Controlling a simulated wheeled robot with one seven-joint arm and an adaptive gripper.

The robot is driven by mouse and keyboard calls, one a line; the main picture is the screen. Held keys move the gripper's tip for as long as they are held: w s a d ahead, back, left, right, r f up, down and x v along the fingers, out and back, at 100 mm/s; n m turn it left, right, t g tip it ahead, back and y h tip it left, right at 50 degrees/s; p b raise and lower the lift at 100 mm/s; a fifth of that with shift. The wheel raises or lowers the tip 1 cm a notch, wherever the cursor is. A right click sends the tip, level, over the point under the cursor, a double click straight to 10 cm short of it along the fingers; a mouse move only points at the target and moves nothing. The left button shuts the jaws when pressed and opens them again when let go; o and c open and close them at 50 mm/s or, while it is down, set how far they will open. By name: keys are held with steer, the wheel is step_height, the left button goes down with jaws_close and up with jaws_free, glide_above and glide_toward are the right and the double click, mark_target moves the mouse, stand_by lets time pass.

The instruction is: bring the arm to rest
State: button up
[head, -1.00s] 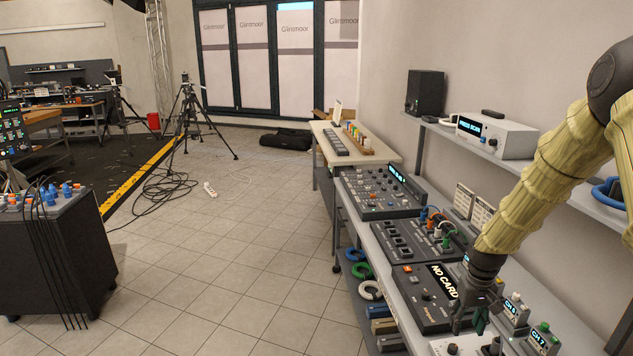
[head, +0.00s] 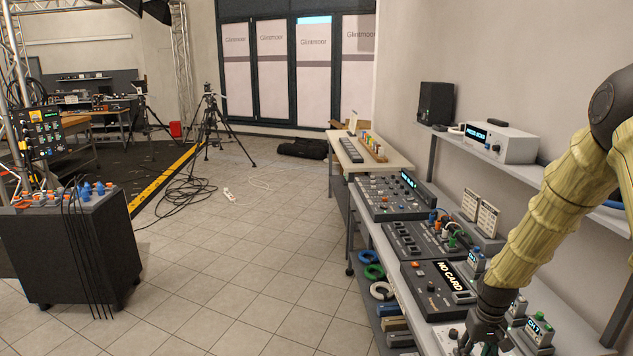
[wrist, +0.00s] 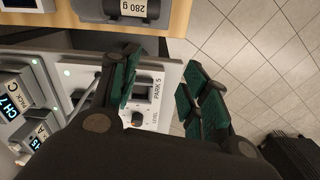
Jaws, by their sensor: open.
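My gripper (head: 487,337) hangs at the end of my yellow-sleeved arm, over the near part of the equipment bench at the lower right of the head view. In the wrist view my gripper (wrist: 163,90) shows two green-padded fingers spread apart with nothing between them. Below them is a light panel (wrist: 151,107) marked "PARK 5" and "LEVEL", with a dark square slot and a knob. The panel's edge and the tiled floor lie under the right finger. I cannot tell how high the fingers are above the panel.
Small channel units, one reading CH 7 (wrist: 14,103), stand left of the fingers. A "NO CARD" console (head: 437,290) and other consoles line the bench. A shelf (head: 520,165) runs along the wall. Floor (head: 240,270) left of the bench is clear.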

steer(key=s+a+f, duration=1)
steer(key=s+f, duration=0.4)
steer(key=f, duration=0.1)
steer(key=s+a+f+b, duration=0.1)
steer(key=s+a+f, duration=0.1)
steer(key=s, duration=0.6)
steer(key=s+a+f+b, duration=0.1)
steer(key=s+a+f, duration=0.2)
steer(key=s, duration=0.5)
steer(key=s+a+f+b, duration=0.2)
steer(key=s+f, duration=0.3)
steer(key=s, duration=0.3)
steer(key=shift+a+n, duration=0.4)
steer(key=shift+a, duration=0.15)
